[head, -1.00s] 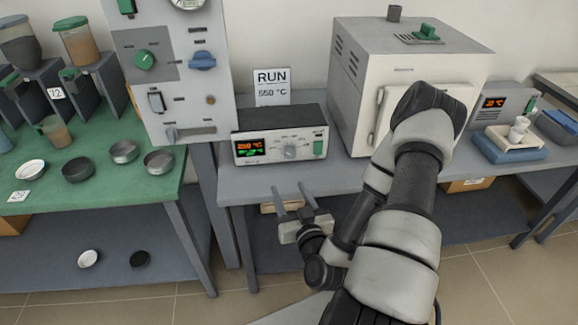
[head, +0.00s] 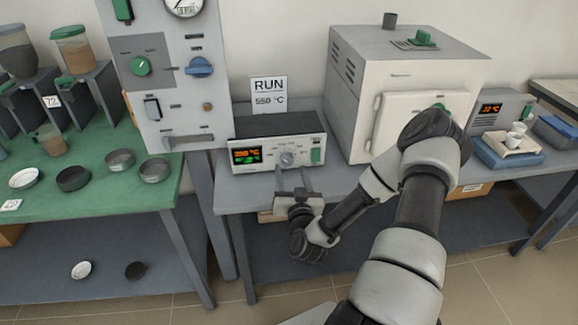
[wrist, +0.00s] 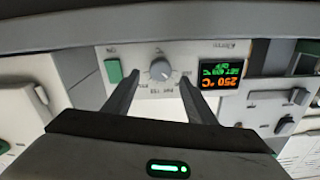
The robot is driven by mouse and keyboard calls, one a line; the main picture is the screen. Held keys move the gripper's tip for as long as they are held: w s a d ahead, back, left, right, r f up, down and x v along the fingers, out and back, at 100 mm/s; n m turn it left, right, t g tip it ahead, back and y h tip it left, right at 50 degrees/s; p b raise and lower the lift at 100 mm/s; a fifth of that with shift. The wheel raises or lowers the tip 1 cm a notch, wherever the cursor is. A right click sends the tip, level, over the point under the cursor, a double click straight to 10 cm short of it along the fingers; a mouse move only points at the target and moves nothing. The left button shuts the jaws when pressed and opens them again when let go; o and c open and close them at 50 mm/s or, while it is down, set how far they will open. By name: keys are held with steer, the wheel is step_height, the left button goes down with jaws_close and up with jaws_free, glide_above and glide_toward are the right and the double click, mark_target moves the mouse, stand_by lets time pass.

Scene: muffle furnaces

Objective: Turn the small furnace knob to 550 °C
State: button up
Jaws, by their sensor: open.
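The furnace control box (head: 278,142) has a dark top and a pale front panel. Its small grey round knob (head: 287,158) sits right of the lit display (head: 246,156); the knob also shows in the wrist view (wrist: 160,68), which is upside down. The display has an orange line reading about 250 °C and a green set line too small to read surely. My gripper (head: 292,172) is open and empty in front of the panel, just below the knob in the head view. In the wrist view its fingers (wrist: 160,80) point at the panel, one on each side of the knob, seemingly short of it.
A sign reading RUN 550 °C (head: 269,92) stands behind the box. A green switch (head: 316,155) is right of the knob. The white furnace (head: 350,110) stands to the right, and a tall grey panel (head: 180,120) stands close on the left.

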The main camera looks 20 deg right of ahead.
mark_target(289, 162)
steer(key=shift+x, duration=2)
steer(key=c, duration=1)
steer(key=shift+c, duration=0.2)
steer(key=shift+m, duration=0.3)
steer(key=shift+f+m+b, duration=0.1)
steer(key=shift+m+b, duration=0.85)
steer(key=shift+m, duration=1.65)
steer(key=o, duration=1)
